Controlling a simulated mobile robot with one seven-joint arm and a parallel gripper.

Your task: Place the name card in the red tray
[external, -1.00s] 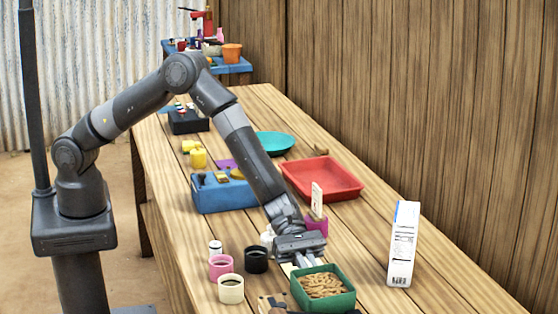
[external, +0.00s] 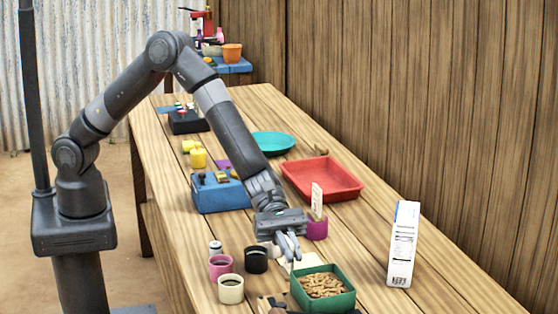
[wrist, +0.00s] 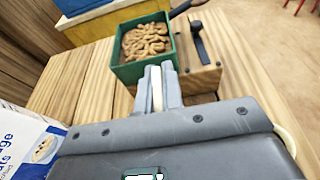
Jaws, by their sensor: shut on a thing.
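My gripper (external: 291,250) is shut on a thin pale piece, which I take to be the name card (external: 304,262). In the wrist view the piece (wrist: 157,88) shows as a narrow cream strip between the fingers (wrist: 158,82); any writing on it cannot be read. The fingers point down, just behind the green box in the external view. The red tray (external: 345,190) lies on the table farther back and to the right of my gripper, and its visible inside looks empty. It is not seen in the wrist view.
The green box (external: 345,299) of brown pieces is close to my fingers. A purple holder with an upright card (external: 317,197) stands between my gripper and the red tray. A carton (external: 403,245) stands right; cups (external: 231,289) stand left. A blue box (external: 222,198) is farther back.

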